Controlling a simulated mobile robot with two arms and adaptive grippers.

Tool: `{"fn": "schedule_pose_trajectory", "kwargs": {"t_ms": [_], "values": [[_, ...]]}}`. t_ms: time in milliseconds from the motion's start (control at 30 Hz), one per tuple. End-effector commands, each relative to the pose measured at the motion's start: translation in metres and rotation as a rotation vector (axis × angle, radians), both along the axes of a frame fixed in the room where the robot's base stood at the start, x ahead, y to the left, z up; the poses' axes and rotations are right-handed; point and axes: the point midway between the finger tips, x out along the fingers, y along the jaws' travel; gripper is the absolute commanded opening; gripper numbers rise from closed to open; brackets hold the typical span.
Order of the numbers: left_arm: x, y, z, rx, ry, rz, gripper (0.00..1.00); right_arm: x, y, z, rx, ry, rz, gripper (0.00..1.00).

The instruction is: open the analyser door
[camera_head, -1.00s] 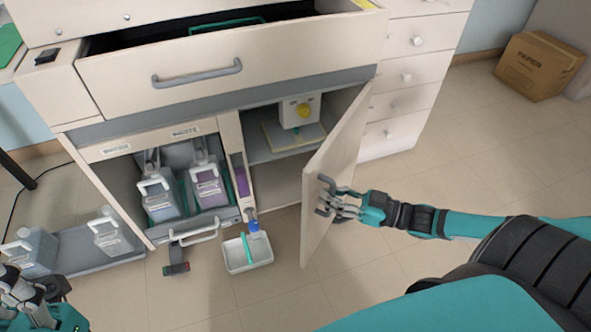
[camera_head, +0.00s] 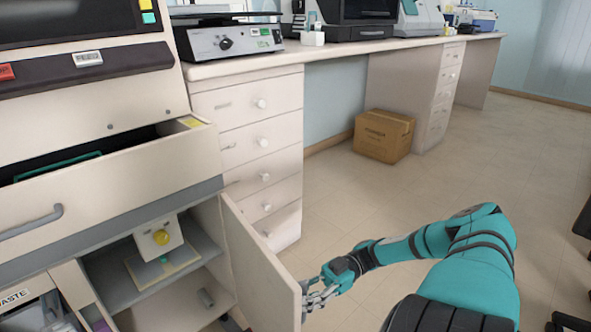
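The analyser (camera_head: 110,195) fills the left side of the head view. Its lower cabinet door (camera_head: 262,275) stands open, swung out toward me, and shows its inner shelf (camera_head: 120,288). My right gripper (camera_head: 312,297) is at the door's outer side, by its free edge, where the handle is. The door partly hides the fingers and the handle, so I cannot tell whether they are closed around it. My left gripper is out of view.
A drawer (camera_head: 110,190) above the compartment is pulled out. White drawers (camera_head: 250,150) stand behind the door. A cardboard box (camera_head: 383,135) sits on the floor farther back. Open floor (camera_head: 480,150) lies to the right.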

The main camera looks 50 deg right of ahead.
Motion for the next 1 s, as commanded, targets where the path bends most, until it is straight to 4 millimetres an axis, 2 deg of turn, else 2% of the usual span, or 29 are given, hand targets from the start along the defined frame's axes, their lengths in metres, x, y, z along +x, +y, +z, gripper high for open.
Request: {"fn": "schedule_pose_trajectory", "kwargs": {"t_ms": [500, 567, 800, 1000], "values": [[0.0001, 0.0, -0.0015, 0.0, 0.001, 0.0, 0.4, -0.001, -0.0039, -0.0011, -0.001, 0.003, -0.001, 0.0], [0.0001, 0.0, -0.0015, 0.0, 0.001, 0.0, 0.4, -0.0009, -0.0038, -0.0011, -0.001, 0.002, -0.001, 0.05], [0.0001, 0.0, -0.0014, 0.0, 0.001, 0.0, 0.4, -0.0005, -0.0038, -0.0006, -0.001, 0.001, -0.001, 0.36], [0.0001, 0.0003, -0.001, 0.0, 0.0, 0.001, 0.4, -0.0003, -0.0038, -0.0003, 0.0, 0.0, -0.001, 0.36]]}}
